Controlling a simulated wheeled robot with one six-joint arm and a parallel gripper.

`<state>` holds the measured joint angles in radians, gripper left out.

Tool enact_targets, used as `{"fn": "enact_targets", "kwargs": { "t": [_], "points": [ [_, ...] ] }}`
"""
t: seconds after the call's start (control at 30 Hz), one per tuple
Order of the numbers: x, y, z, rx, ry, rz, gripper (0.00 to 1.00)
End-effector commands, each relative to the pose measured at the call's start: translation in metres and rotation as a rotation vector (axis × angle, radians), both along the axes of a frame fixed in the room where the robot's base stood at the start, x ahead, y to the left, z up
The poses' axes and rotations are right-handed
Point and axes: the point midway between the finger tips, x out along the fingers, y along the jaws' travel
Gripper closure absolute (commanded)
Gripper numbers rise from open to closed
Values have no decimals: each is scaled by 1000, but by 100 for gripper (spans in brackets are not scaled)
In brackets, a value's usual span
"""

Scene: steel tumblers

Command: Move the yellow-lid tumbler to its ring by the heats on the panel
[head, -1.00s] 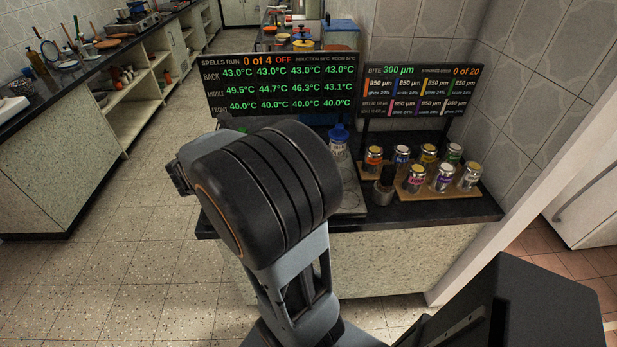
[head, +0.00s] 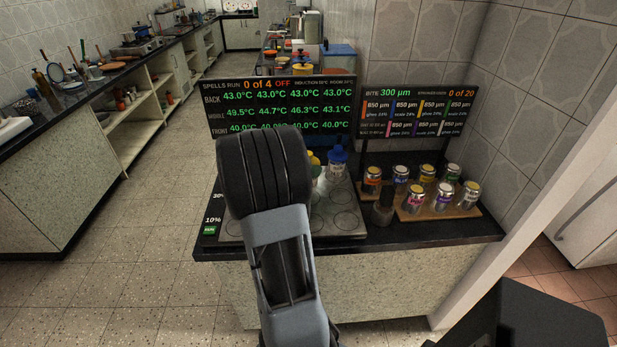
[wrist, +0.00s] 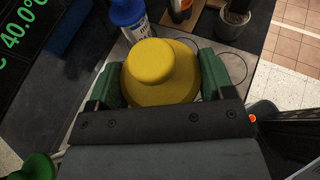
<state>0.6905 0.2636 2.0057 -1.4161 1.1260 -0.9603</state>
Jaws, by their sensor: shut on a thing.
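The yellow-lid tumbler shows in the wrist view as a domed yellow lid (wrist: 160,68). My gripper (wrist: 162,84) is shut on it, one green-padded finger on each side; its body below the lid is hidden. In the head view a bit of yellow lid (head: 315,158) shows behind my arm, left of the blue-lid tumbler (head: 337,163); my gripper is hidden there. The heat panel (head: 283,106) reads back 43.0 throughout, middle 49.5, 44.7, 46.3, 43.1, front 40.0 throughout. The grey plate (head: 352,228) has marked rings, some bare at its right; my arm covers much of it.
A green lid (wrist: 38,167) is at lower left in the wrist view. Right of the plate are a dark cup (head: 382,212) and several cans on wooden boards (head: 440,211). A second panel (head: 418,112) stands behind them. The counter's front edge (head: 420,244) is clear.

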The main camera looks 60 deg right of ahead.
Motion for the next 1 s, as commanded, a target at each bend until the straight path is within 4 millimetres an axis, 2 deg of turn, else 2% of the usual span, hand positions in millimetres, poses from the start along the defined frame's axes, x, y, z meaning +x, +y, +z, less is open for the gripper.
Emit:
{"fn": "enact_targets", "kwargs": {
  "t": [0.1,0.3,0.57,0.8,1.0],
  "points": [
    [5,-14,-18,0,2,-1,58],
    [10,-25,-32,-1,-1,1,58],
    [13,-33,-43,-2,0,1,58],
    [13,-32,-71,-2,1,1,58],
    [13,-32,-71,-3,-2,1,58]
  ]
}}
